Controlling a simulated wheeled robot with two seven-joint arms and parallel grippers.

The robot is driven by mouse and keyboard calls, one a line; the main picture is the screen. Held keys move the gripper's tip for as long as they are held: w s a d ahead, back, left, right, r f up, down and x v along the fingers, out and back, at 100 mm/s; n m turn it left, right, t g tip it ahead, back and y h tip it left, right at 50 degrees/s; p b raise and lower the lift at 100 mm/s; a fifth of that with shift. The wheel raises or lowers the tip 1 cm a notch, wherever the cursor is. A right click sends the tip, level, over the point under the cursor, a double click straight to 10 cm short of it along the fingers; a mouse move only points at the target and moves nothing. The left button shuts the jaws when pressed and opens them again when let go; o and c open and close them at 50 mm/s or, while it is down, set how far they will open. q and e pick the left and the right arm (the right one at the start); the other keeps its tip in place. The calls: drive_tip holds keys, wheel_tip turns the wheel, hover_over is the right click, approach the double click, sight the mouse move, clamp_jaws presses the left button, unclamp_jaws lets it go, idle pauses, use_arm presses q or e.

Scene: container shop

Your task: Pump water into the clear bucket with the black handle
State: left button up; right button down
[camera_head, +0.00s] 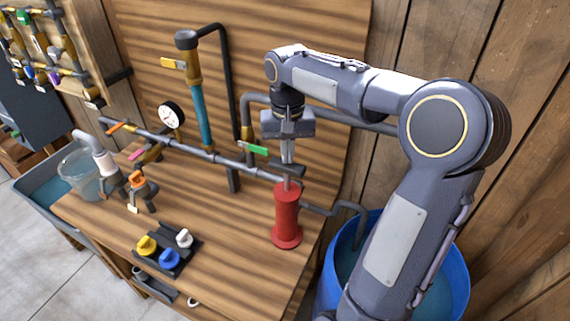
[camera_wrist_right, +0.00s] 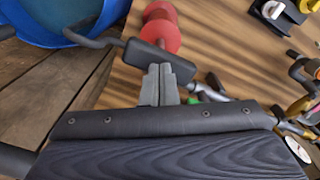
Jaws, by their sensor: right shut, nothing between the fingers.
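The clear bucket (camera_head: 72,176) stands at the far left, below a light grey spout (camera_head: 92,142); I cannot make out its handle clearly. The red pump (camera_head: 287,216) stands upright on the wooden bench, with a black crossbar handle (camera_head: 287,168) on its rod. My right gripper (camera_head: 288,160) points down over that handle, its fingers shut and empty. In the right wrist view, the fingertips (camera_wrist_right: 160,70) meet the black handle (camera_wrist_right: 178,65), with the red pump (camera_wrist_right: 160,28) beyond; I cannot tell whether they touch. My left gripper is not in view.
A pipe (camera_head: 205,154) with coloured valve levers and a gauge (camera_head: 171,115) runs across the bench. A blue barrel (camera_head: 455,280) stands right of the bench, partly behind my right arm. Yellow, blue and white knobs sit on a black block (camera_head: 172,262) in front.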

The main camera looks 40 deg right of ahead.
sight(287, 169)
drive_tip(key=shift+f+b, duration=1.6)
drive_tip(key=shift+f, duration=1)
wheel_tip(287, 169, up, 6)
drive_tip(key=p, duration=0.5)
drive_tip(key=shift+r+p, duration=0.15)
drive_tip(key=shift+p, duration=0.2)
drive_tip(key=shift+f+b, duration=2.3)
drive_tip(key=shift+f, duration=0.95)
wheel_tip(287, 169, up, 6)
drive_tip(key=p, duration=0.5)
drive_tip(key=shift+r+p, duration=0.2)
drive_tip(key=shift+p, duration=0.15)
drive_tip(key=shift+f, duration=0.15)
